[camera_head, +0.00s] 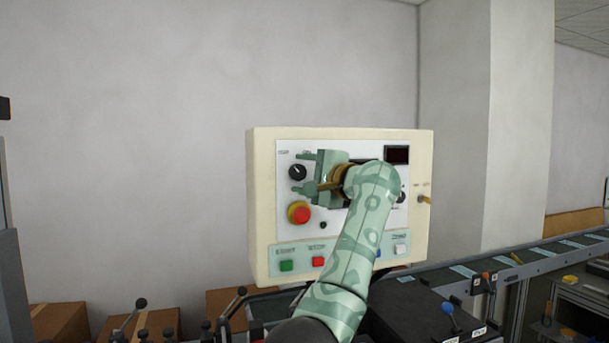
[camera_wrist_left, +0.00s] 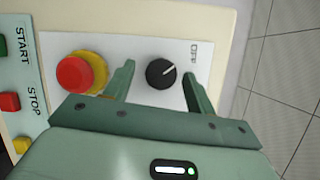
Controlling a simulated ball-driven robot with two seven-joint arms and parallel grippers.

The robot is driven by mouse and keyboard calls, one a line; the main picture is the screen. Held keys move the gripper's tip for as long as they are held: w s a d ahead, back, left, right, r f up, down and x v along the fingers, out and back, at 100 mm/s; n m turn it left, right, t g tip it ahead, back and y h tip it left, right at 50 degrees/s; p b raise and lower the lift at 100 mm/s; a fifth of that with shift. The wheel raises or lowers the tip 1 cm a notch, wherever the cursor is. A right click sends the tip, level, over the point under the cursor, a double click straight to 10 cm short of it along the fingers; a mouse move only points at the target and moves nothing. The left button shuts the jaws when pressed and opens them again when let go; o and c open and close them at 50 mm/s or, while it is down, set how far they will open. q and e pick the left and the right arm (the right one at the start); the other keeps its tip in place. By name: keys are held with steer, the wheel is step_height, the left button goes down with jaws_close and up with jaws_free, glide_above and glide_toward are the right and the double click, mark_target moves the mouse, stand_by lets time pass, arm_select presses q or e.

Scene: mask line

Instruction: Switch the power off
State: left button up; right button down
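The control box (camera_head: 340,250) has a white panel with a black rotary knob (camera_head: 298,172) at its upper left. In the left wrist view the knob (camera_wrist_left: 161,73) has a white mark pointing up and right, roughly toward the printed OFF label (camera_wrist_left: 194,52). My left gripper (camera_head: 303,172) is open in front of the panel. In the left wrist view its two fingers (camera_wrist_left: 160,72) stand apart on either side of the knob, with visible gaps. I cannot tell how deep they reach. My right gripper is not in view.
A red emergency button (camera_head: 300,214) on a yellow base sits just below the knob, close to the lower finger. Green (camera_head: 286,266) and red (camera_head: 318,262) buttons lie lower. A key switch (camera_head: 424,199) is on the box's right. A conveyor (camera_head: 465,273) runs right.

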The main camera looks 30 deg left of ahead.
arm_select(q)
steer(key=shift+d, duration=0.1)
steer(key=b+v, duration=0.3)
steer(key=v, duration=1.3)
steer(key=shift+b, duration=0.4)
steer(key=shift+f, duration=0.1)
